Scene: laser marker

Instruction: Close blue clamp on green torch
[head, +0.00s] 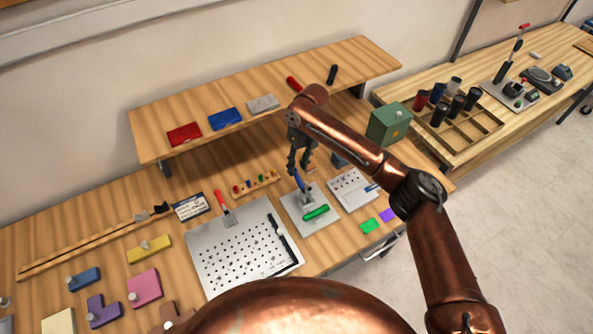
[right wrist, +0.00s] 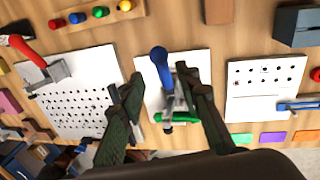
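The blue-handled clamp (head: 299,182) stands on a small light-grey plate (head: 293,211) on the bench. The green torch (head: 316,212) lies on the same plate in front of it. In the right wrist view the blue handle (right wrist: 159,62) rises between my fingers, and the green torch (right wrist: 165,117) lies partly hidden below it. My right gripper (head: 298,168) is over the clamp with its fingers spread on either side; in the right wrist view the gripper (right wrist: 160,95) is open, with gaps beside the handle. My left gripper is out of view.
A perforated plate with a red-handled clamp (head: 223,200) is on the left. Another plate (head: 352,188) with holes and a blue clamp is on the right. A shelf (head: 260,92) overhangs behind my right gripper. A green box (head: 388,123) stands at the bench's right end.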

